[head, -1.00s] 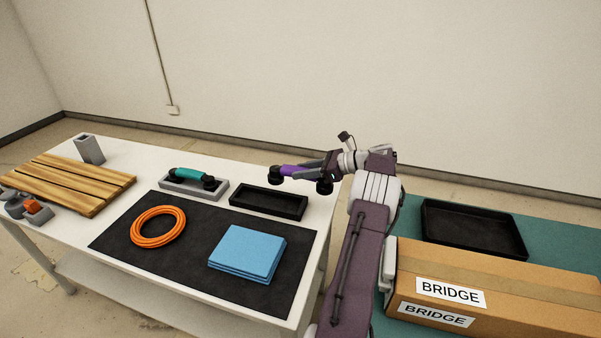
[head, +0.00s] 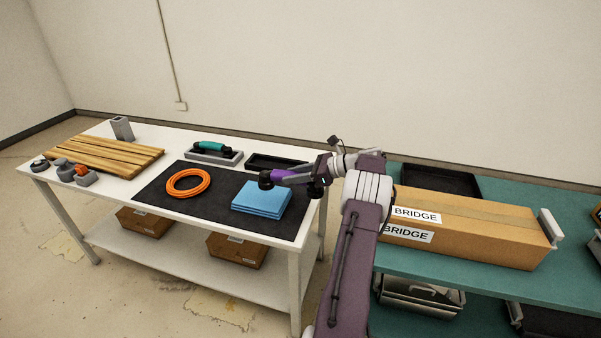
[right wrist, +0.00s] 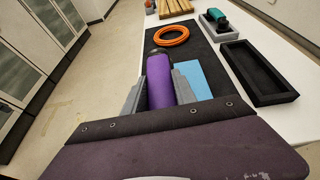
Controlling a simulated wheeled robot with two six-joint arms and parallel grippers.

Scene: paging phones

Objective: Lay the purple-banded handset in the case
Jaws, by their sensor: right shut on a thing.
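The purple-banded handset (head: 283,176), with black ends, is held in my right gripper (head: 292,177) above the right part of the worktable. In the right wrist view the purple handset (right wrist: 160,82) lies between the two grey fingers of the gripper (right wrist: 159,88). An empty black open case (head: 272,162) sits at the table's back right, behind the handset and partly hidden by it and the arm. The right wrist view shows this case (right wrist: 262,96) to the right of the gripper. A teal-banded handset (head: 213,146) lies in a grey holder (head: 229,160). My left gripper is out of view.
Blue folded cloths (head: 262,198) and an orange coil (head: 189,182) lie on a dark mat (head: 218,216). Wooden slats (head: 108,154) are at the left. On the teal shelf (head: 475,283) stand a BRIDGE carton (head: 480,228) and a black tray (head: 440,177).

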